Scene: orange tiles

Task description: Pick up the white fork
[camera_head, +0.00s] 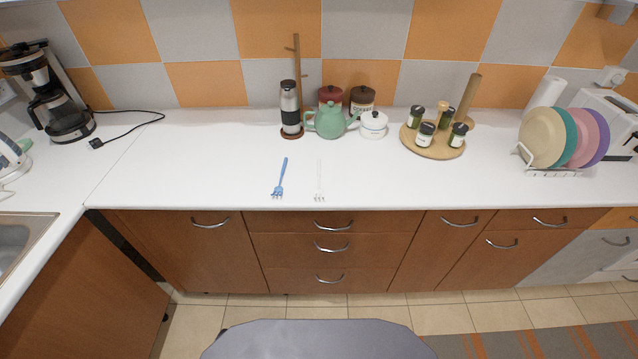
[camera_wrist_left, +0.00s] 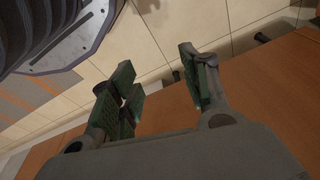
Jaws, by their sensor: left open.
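The white fork (camera_head: 320,182) lies flat on the white counter (camera_head: 400,188), its tines toward the front edge. It is hard to make out against the white surface. A blue fork (camera_head: 280,178) lies to its left, apart from it. In the left wrist view my left gripper (camera_wrist_left: 155,85) is open and empty, with its green-padded fingers spread apart. It is not near the fork; that view shows floor tiles and a brown wooden surface. Neither gripper shows in the head view.
Behind the forks stand a green teapot (camera_head: 329,121), a steel grinder (camera_head: 290,108) and a white lidded pot (camera_head: 373,124). A round wooden tray (camera_head: 409,143) with spice jars is to the right. A plate rack (camera_head: 548,172) is farther right. The counter around the forks is clear.

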